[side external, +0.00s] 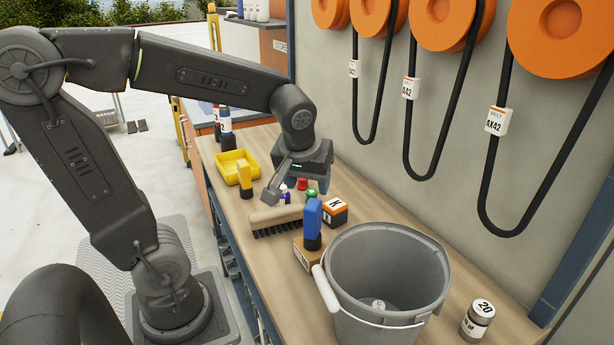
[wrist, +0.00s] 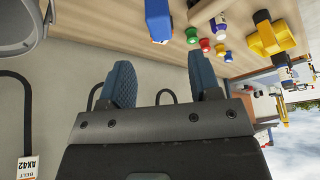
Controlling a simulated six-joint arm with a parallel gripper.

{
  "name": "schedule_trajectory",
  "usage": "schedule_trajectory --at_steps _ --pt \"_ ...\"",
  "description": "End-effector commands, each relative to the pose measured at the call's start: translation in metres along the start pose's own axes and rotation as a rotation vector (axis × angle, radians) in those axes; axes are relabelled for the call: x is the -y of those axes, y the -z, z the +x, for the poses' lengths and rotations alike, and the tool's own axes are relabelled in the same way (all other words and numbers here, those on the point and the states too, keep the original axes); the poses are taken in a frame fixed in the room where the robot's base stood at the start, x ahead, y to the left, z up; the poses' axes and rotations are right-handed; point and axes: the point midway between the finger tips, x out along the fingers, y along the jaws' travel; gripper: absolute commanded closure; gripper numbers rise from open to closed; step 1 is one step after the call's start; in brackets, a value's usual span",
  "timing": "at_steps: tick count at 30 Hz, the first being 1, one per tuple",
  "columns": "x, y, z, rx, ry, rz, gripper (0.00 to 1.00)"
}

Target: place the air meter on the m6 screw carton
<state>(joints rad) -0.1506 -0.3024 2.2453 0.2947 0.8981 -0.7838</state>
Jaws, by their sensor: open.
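A blue upright block with a dark base (side external: 313,218), which may be the air meter, stands over a brown carton (side external: 304,258). I cannot tell if it rests on the carton or behind it. The carton has an orange-and-white label too small to read; it may be the M6 screw carton. The blue block also shows at the top of the wrist view (wrist: 158,18). My gripper (side external: 292,188) is open and empty, beyond the blue block near small coloured caps. Its two fingers (wrist: 163,82) are apart in the wrist view.
A grey bucket (side external: 430,262) stands right of the carton. A brush (side external: 276,217) lies left of the blue block, and a K-marked box (side external: 335,210) stands behind. A yellow bin (side external: 229,164) has a yellow upright item (side external: 245,174) at it. A jar (side external: 478,318) is at right.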

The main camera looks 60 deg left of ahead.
Motion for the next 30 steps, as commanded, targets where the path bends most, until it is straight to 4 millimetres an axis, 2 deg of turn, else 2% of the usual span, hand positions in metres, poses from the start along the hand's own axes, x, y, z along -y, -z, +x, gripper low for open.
schedule_trajectory --at_steps 5,8,15,18,30 --pt "-0.001 -0.005 -0.016 -0.002 -0.019 0.031 0.43" --pt "-0.002 -0.024 -0.029 -0.006 -0.079 0.155 0.43" --pt "-0.002 -0.084 -0.058 -0.062 -0.277 0.568 0.43" --pt "-0.002 -0.097 -0.063 -0.085 -0.321 0.668 0.43" --pt "-0.002 -0.101 -0.064 -0.094 -0.337 0.711 0.43"
